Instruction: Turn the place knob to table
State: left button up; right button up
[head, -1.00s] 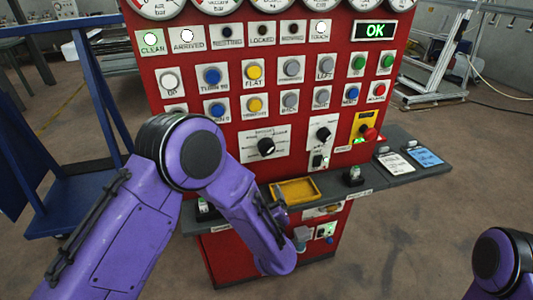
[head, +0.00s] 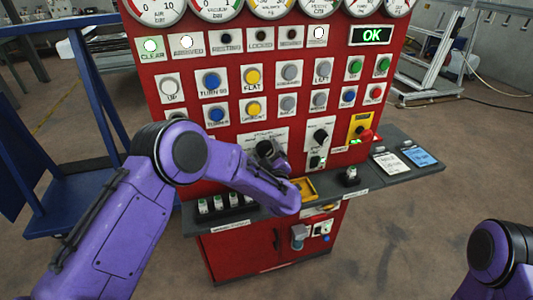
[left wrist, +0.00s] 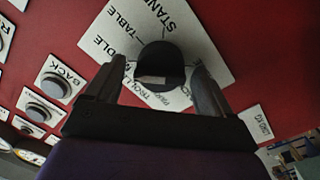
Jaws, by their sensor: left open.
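The place knob (left wrist: 158,66) is a round black knob on a white plate (left wrist: 180,22) on the red panel. The words TABLE, STAND and TROLLEY are readable around it in the left wrist view; another label is partly hidden. I cannot tell which word the knob points at. My left gripper (left wrist: 157,76) is open, with one dark finger on each side of the knob; whether they touch it is unclear. In the head view the knob's white plate (head: 253,138) shows above my left gripper (head: 272,155). My right gripper is not in view.
A second black knob (head: 320,136) and a red emergency button (head: 366,136) sit right of the place knob. Rows of push buttons are above. A grey shelf (head: 405,178) with a yellow tray (head: 306,186) runs below. The display (head: 371,34) reads OK.

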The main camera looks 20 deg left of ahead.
pick_arm(q)
jog(key=shift+w, duration=0.1)
jog(key=c, duration=1)
jog(key=shift+c, duration=0.2)
jog(key=shift+m, duration=0.3)
jog(key=m+p, duration=0.1)
jog(key=m, duration=0.2)
jog(key=m+p, duration=0.1)
jog(key=m, duration=0.3)
jog(key=shift+m+g, duration=0.3)
jog(key=shift+m, duration=0.1)
jog(key=o, duration=1)
jog(key=shift+o, duration=0.2)
jog(key=shift+d+r, duration=0.1)
